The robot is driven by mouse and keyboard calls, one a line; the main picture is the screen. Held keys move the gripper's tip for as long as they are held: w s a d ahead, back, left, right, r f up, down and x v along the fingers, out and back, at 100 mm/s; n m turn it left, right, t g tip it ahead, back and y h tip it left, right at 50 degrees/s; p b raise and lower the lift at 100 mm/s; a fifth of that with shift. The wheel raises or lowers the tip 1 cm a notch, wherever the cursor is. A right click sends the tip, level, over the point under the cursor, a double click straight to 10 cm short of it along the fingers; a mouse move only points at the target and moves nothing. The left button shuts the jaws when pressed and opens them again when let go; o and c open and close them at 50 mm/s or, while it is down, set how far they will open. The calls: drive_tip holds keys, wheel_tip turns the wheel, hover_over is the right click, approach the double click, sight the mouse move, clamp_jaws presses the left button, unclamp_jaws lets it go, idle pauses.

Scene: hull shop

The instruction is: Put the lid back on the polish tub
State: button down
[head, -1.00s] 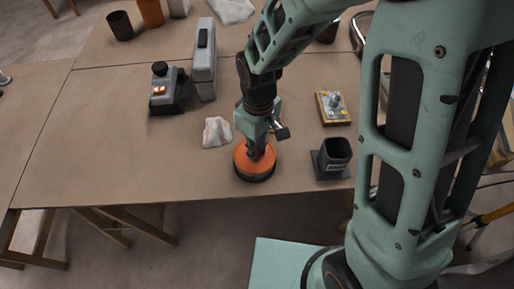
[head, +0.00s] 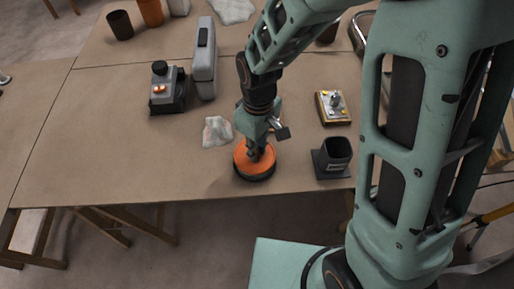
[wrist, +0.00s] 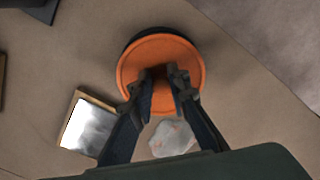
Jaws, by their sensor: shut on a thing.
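The round orange lid (head: 249,163) is at the table's front edge, directly over the low dark polish tub (head: 262,179). In the wrist view the lid (wrist: 135,62) fills the upper middle, and a dark crescent of the tub (wrist: 150,33) shows past its far edge. My gripper (head: 256,154) points down at the lid's centre. In the wrist view its fingers (wrist: 162,76) are closed on the middle of the lid, and the part they grip is mostly hidden. I cannot tell whether the lid is fully seated or slightly raised.
A crumpled white rag (head: 217,131) lies left of the tub. A dark square holder (head: 333,158) and a yellow-edged box (head: 333,107) stand to the right. A device with a black knob (head: 166,90) and a grey case (head: 204,62) stand farther back.

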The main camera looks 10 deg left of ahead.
idle(0.3)
drive_tip(key=c, duration=1.8)
unclamp_jaws()
drive_tip(key=shift+o, duration=0.7)
drive_tip(key=o, duration=0.4)
drive_tip(key=shift+c, duration=0.2)
drive_tip(key=shift+r+p, duration=2.45)
drive_tip(key=shift+r, duration=0.7)
drive_tip(key=shift+r+p, duration=0.3)
drive_tip(key=shift+r, duration=0.05)
